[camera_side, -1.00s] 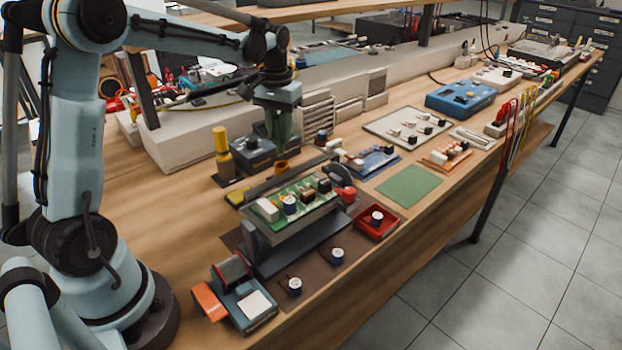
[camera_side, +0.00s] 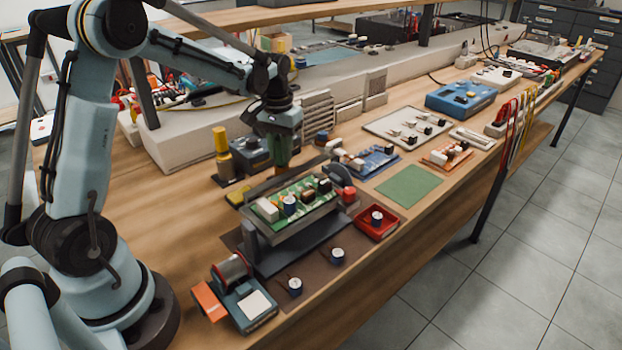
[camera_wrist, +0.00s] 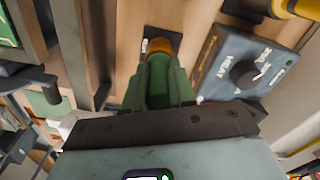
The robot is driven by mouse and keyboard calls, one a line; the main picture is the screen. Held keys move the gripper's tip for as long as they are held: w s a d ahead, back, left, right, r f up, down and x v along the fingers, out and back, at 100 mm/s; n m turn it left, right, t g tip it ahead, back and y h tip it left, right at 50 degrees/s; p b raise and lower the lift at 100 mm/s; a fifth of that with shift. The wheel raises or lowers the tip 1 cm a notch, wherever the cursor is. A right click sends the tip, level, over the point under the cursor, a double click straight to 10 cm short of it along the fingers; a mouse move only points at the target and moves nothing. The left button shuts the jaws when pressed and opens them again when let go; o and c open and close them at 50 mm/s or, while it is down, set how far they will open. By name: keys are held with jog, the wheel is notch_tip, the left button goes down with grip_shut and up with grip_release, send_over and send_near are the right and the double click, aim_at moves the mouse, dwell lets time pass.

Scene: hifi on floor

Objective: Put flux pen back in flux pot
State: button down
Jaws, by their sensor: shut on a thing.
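My gripper (camera_side: 282,160) points down at the back of the bench, beside the grey soldering station. In the wrist view its green fingers (camera_wrist: 160,85) are shut; the flux pen they grip is hidden between them. The amber flux pot (camera_wrist: 160,45) shows right at the fingertips in the wrist view, on a small black pad with white lettering (camera_wrist: 152,33). In the side view the fingers cover the pot. I cannot tell whether the pen's tip is inside the pot.
The soldering station (camera_side: 250,153) with its black knob and the yellow-handled iron in its stand (camera_side: 222,150) are close at the left. The board holder with a green circuit board (camera_side: 290,205) stands in front. Bare bench (camera_side: 150,205) lies farther left.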

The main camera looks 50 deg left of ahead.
jog(key=shift+f, duration=0.1)
jog(key=shift+c, duration=1.5)
grip_release()
jog(key=shift+r, duration=3.55)
jog(key=shift+s+d, duration=0.1)
jog(key=shift+d, duration=0.05)
jog(key=s+d+m+t, duration=0.1)
jog(key=s+d+t, duration=0.1)
jog(key=s+d, duration=0.2)
jog(key=s+d+r+m+t, duration=0.1)
jog(key=s+d+m+t, duration=0.1)
jog(key=s+d, duration=0.2)
jog(key=s+d+m+t, duration=0.1)
jog(key=s+d+t, duration=0.1)
jog(key=s+d, duration=0.2)
jog(key=shift+s+d+r+t, duration=0.1)
jog(key=shift+d+t, duration=0.05)
jog(key=shift+d, duration=0.3)
jog(key=shift+d+r+t, duration=0.1)
jog(key=shift+d+t, duration=0.05)
jog(key=shift+d, duration=0.3)
jog(key=shift+s+d+f+m+t, duration=0.25)
jog(key=shift+s+d+m+t, duration=0.05)
jog(key=shift+s, duration=0.05)
